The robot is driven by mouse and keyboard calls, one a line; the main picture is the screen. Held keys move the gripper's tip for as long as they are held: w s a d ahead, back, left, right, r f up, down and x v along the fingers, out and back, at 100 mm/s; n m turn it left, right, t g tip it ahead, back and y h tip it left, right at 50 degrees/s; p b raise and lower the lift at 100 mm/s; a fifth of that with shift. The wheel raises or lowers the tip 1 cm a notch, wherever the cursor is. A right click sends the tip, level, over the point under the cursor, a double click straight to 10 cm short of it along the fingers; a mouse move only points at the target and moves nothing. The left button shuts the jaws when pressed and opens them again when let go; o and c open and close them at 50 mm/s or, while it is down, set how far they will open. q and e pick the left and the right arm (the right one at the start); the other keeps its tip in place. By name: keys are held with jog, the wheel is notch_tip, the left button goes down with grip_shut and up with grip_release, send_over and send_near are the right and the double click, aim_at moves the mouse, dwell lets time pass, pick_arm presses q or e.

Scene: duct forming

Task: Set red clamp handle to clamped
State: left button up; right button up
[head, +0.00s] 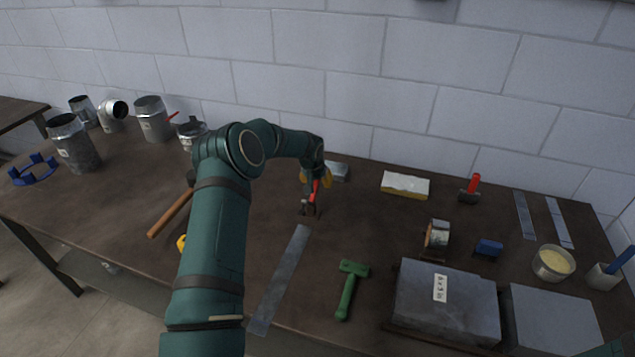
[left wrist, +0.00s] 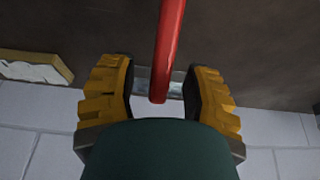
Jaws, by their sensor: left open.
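The red clamp handle (head: 314,190) stands up from a small dark clamp (head: 309,209) near the middle of the bench. My left gripper (head: 317,179) is at the handle's upper part, with my arm reaching over from the near side. In the left wrist view the red handle (left wrist: 169,45) reaches in between the two yellow-padded fingers of my left gripper (left wrist: 160,82). The fingers are open, with a gap on both sides of the handle. The lower part of the clamp is outside the left wrist view. My right gripper is not shown.
A flat metal strip (head: 280,278) and a green hammer (head: 350,290) lie in front of the clamp. A grey metal block (head: 339,171) and a white-and-yellow sponge-like block (head: 405,185) are behind it. Metal ducts (head: 152,119) stand at left; grey plates (head: 447,302) lie at right.

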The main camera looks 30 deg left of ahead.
pick_arm(q)
jog(key=shift+x, duration=0.75)
jog(key=shift+o, duration=0.2)
grip_shut()
jog(key=shift+a, duration=0.1)
